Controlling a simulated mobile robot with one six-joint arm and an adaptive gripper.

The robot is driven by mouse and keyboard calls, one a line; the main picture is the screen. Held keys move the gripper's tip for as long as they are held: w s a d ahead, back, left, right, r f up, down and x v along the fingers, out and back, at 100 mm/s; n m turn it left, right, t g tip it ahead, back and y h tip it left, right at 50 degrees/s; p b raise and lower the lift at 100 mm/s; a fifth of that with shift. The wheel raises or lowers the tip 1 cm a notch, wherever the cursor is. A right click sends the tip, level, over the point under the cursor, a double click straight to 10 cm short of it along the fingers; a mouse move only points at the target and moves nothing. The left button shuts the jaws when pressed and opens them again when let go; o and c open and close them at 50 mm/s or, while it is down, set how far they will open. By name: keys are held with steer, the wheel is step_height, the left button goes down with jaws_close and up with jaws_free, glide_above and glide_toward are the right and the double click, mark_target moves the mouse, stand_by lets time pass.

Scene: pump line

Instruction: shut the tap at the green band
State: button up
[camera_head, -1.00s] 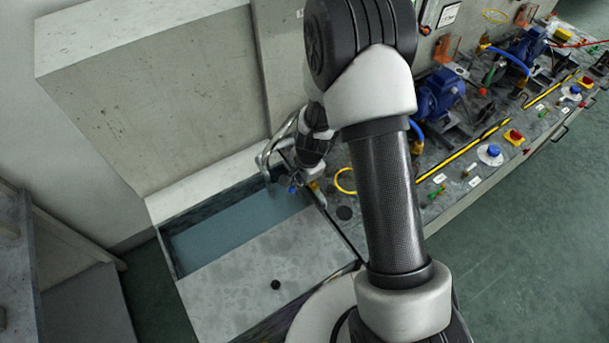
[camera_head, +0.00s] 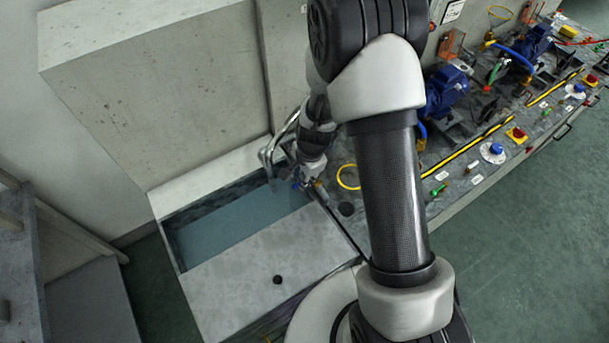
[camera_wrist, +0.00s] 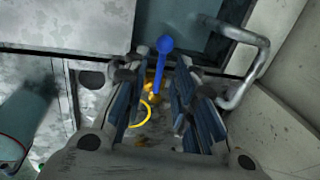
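A tap with a blue lever handle (camera_wrist: 164,52) and a brass-yellow body (camera_wrist: 151,79) shows in the wrist view. The lever's round knob sits beyond my fingertips, and its stem runs back into the gap between the fingers. My gripper (camera_wrist: 160,88) is open, with a finger on each side of the lever; I cannot tell whether either touches it. In the head view my gripper (camera_head: 306,182) points down at the tank's right end, with a small blue part (camera_head: 295,185) beside it. I cannot make out a green band on this tap.
A bent grey pipe (camera_wrist: 262,62) stands close to the right of my gripper; it also shows in the head view (camera_head: 266,157). The water tank (camera_head: 240,215) lies left. A yellow ring (camera_head: 347,178) and blue pumps (camera_head: 447,92) are on the bench to the right.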

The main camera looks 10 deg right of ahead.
step_height(320, 180, up, 10)
steer(key=s+d, duration=0.1)
steer(key=shift+s, duration=0.35)
steer(key=shift+d+r, duration=0.1)
steer(key=shift+r, duration=0.05)
steer(key=s+r+n+t+b, duration=0.2)
steer(key=s+r+n, duration=0.55)
steer(key=r, duration=0.65)
steer(key=s+r+n+b, duration=0.1)
steer(key=s+r+n, duration=0.1)
steer(key=s, duration=0.5)
steer(key=s+r+n+b, duration=0.1)
steer(key=s+r+n, duration=0.1)
steer(key=s+n, duration=0.3)
steer(key=s, duration=0.3)
steer(key=shift+d+r+t+h, duration=0.15)
steer(key=shift+t+h, duration=0.15)
steer(key=shift+t, duration=0.1)
steer(key=shift+w, duration=0.1)
